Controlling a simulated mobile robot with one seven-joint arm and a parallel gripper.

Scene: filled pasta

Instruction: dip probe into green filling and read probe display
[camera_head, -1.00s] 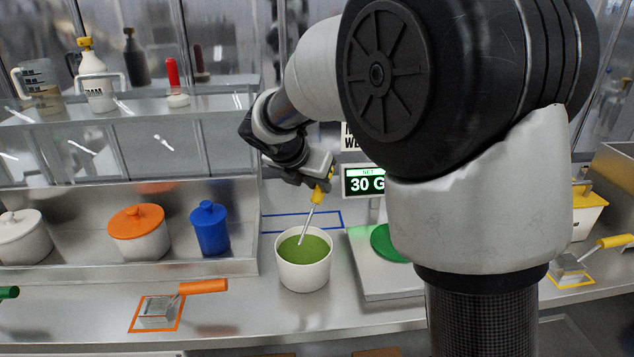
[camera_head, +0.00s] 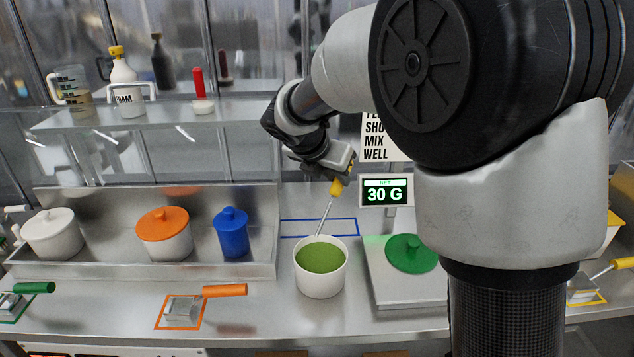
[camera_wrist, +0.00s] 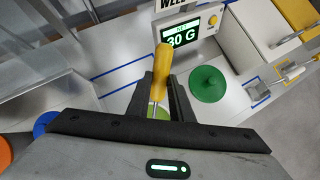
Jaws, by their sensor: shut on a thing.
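My gripper (camera_head: 341,176) is shut on the probe, which has a yellow handle (camera_head: 336,188) and a thin metal shaft (camera_head: 325,215). The white tub (camera_head: 320,284) of green filling (camera_head: 320,257) stands on the counter below it. The shaft slants down to the tub's back rim; I cannot tell whether its tip is above the rim or behind it. In the wrist view the yellow handle (camera_wrist: 162,68) rises between the fingers, with a little green filling (camera_wrist: 160,112) below. No readout on the probe is visible.
A scale display (camera_head: 384,194) reads NET 30 G. A green lid (camera_head: 411,254) lies on the scale plate (camera_head: 405,291) right of the tub. Lidded orange (camera_head: 165,228) and blue (camera_head: 231,232) containers stand left. An orange-handled tool (camera_head: 224,291) lies in front. A blue outline (camera_head: 292,229) marks bare counter behind.

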